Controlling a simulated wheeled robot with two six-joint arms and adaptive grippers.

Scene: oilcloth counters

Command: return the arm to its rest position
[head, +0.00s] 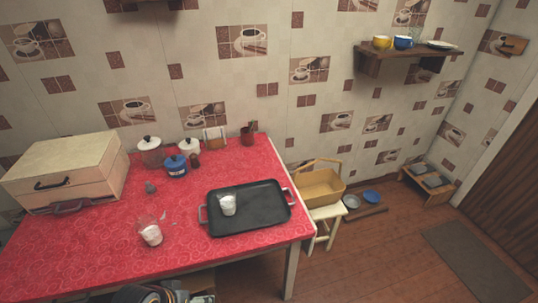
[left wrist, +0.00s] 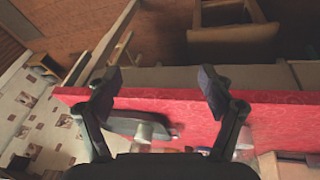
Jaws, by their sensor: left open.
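My left gripper (left wrist: 160,82) shows in the left wrist view. Its two dark fingers are spread wide with nothing between them. Beyond and below the fingers lies the red patterned table (left wrist: 270,112), with the dark tray (left wrist: 121,126) and a whitish cup (left wrist: 144,131) seen past them. The gripper looks apart from these things. In the head view no gripper fingers can be made out; only a dark mechanical part shows at the bottom edge. My right gripper is not seen.
In the head view, the black tray (head: 254,220) holds a white-filled glass (head: 228,204). Another glass (head: 151,235) stands left of it. A bread box (head: 66,167), jars (head: 151,152) and a blue pot (head: 176,167) stand farther back. A stool with a basket (head: 318,187) stands right of the table.

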